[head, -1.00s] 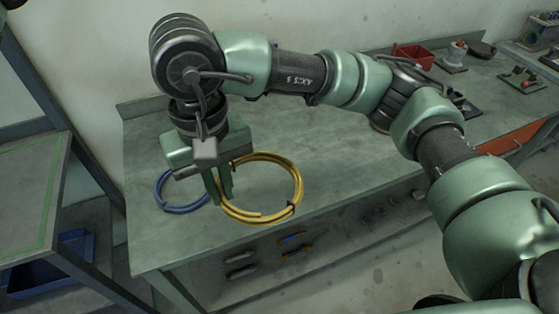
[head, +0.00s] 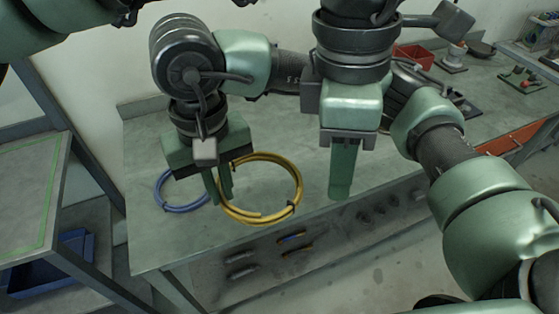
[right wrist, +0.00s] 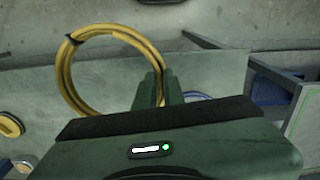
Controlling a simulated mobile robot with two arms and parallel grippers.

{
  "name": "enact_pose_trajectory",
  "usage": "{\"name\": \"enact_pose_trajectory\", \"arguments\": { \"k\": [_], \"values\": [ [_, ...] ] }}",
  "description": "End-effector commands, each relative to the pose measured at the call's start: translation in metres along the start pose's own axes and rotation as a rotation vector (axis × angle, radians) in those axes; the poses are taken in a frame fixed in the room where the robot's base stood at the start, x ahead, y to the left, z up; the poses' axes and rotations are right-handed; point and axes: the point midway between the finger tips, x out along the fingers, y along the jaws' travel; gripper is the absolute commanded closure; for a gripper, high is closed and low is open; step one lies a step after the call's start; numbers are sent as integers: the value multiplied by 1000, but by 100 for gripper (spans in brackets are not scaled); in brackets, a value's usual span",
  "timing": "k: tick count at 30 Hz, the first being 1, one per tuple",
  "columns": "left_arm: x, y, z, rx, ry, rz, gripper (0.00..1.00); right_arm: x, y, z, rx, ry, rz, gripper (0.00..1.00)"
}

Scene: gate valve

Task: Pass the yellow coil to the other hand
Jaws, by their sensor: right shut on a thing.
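The yellow coil (head: 298,183) is a ring with dark ties, held above the bench in the head view. My right gripper (head: 219,190) is shut on the coil's left side. The coil (right wrist: 68,75) and the right gripper's fingers (right wrist: 158,88) also show in the right wrist view. My left gripper (head: 342,185) points down to the right of the coil, apart from it. Its fingers line up in this view, so its opening is hidden. No object shows in it.
A blue coil (head: 163,194) lies on the workbench (head: 160,240), left of and behind my right gripper. A red bin (head: 414,56) and small parts stand at the far right. A green-lined table (head: 25,190) and a blue tray (head: 50,266) are at the left.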

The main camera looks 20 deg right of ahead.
Motion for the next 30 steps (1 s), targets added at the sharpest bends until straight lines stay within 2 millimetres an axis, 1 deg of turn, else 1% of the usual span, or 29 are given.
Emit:
{"name": "enact_pose_trajectory", "arguments": {
  "k": [1, 3, 6, 9, 11, 14, 17, 24, 30],
  "values": [
    [6, -8, -18, 40, 124, 3, 64, 0, 0, 0, 0, 0, 0, 100],
    [7, -13, -40, 76, 270, 15, 64, 0, 0, 0, 0, 0, 0, 100],
    [2, -14, -60, 99, 401, 37, 64, 0, 0, 0, 0, 0, 0, 100],
    [0, -14, -70, 108, 467, 47, 64, 0, 0, 0, 0, 0, 0, 100],
    [1, -13, -74, 110, 482, 50, 64, 0, 0, 0, 0, 0, 0, 100],
    [9, -13, -80, 110, 488, 49, 64, 0, 0, 0, 0, 0, 0, 100],
    [23, -12, -86, 110, 485, 47, 64, 0, 0, 0, 0, 0, 0, 100],
    [65, -8, -108, 109, 481, 48, 64, 0, 0, 0, 0, 0, 0, 100],
    [91, -6, -120, 108, 481, 50, 64, 0, 0, 0, 0, 0, 0, 100]
  ]
}}
